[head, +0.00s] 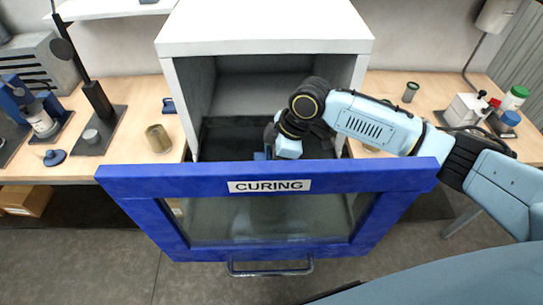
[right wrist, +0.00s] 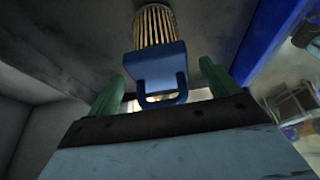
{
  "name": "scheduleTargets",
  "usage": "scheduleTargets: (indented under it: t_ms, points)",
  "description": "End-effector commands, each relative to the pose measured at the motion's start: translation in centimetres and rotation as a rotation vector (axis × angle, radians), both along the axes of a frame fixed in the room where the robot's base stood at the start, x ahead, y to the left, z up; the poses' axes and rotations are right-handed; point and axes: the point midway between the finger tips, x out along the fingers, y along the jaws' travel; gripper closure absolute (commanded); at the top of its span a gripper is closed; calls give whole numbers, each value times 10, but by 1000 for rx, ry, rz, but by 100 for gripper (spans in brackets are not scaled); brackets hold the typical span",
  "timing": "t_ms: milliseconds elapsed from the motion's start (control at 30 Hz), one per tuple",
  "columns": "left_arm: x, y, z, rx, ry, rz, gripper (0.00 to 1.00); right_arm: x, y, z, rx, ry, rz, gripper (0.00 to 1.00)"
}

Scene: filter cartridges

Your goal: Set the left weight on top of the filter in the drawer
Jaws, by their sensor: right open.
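In the right wrist view a blue weight (right wrist: 155,68) with a loop handle sits against the end of a pleated, yellowish filter (right wrist: 153,26), apparently resting on it. My right gripper (right wrist: 163,76) is open, its two green fingers on either side of the weight's handle, with gaps visible. In the head view my right arm reaches over the blue drawer front (head: 400,173) into the drawer. A bit of blue (head: 262,155) shows beside the right gripper; the filter is hidden there. My left gripper is not in view.
The drawer front hangs out from a white cabinet (head: 265,32). On the left bench are a small blue piece (head: 168,106), a brass-coloured cylinder (head: 158,139) and a black stand (head: 97,100). On the right bench are a dark cylinder (head: 411,92) and several bottles.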

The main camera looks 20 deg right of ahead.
Motion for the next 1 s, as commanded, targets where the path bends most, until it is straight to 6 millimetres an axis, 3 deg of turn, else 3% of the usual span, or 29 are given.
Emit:
scheduleTargets:
  t_ms: [133,267,700,1000]
  points:
    - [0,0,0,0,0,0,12,-1,-3,5,-1,1,-1,13]
    - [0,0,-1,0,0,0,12,-2,-10,23,0,-4,-2,13]
    - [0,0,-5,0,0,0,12,-11,-43,108,1,-4,-1,13]
    - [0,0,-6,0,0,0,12,-14,-49,125,1,-3,0,13]
